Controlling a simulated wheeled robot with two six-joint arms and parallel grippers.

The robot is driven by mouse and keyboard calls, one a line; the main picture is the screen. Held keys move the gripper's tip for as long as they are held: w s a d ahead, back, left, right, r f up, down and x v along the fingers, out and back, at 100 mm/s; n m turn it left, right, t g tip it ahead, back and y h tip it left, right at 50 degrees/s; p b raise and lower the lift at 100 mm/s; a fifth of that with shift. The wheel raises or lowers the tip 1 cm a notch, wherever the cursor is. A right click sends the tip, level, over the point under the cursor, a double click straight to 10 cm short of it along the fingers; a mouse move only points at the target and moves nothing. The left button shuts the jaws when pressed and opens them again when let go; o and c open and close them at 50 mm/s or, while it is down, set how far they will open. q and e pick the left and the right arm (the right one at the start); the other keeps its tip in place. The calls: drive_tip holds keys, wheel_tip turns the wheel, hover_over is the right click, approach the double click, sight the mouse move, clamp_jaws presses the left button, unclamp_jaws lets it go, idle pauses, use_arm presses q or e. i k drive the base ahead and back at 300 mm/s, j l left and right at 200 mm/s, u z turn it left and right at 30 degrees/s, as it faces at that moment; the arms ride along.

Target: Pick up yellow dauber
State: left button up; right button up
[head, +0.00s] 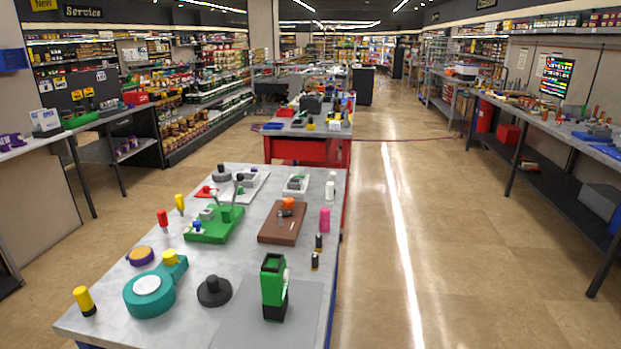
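A yellow cylinder with a black lower end (84,300), which looks like the yellow dauber, stands slightly tilted at the near left corner of the front table (110,325). Nothing touches it. A smaller yellow upright piece (180,202) stands farther back by the table's left edge, and a yellow knob (170,257) sits on the teal round device (150,290); I cannot tell fully which one is called the dauber. Neither of my grippers is in view.
Near the dauber are a purple-and-orange disc (140,256), a black knobbed disc (214,291) and a green-and-black device (273,287) on a grey mat. A green base (213,225) and brown board (282,223) lie behind. Floor to the right is clear.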

sight(82, 295)
drive_tip(key=u, duration=1.5)
drive_tip(key=l+u, duration=0.2)
drive_tip(key=u, duration=0.3)
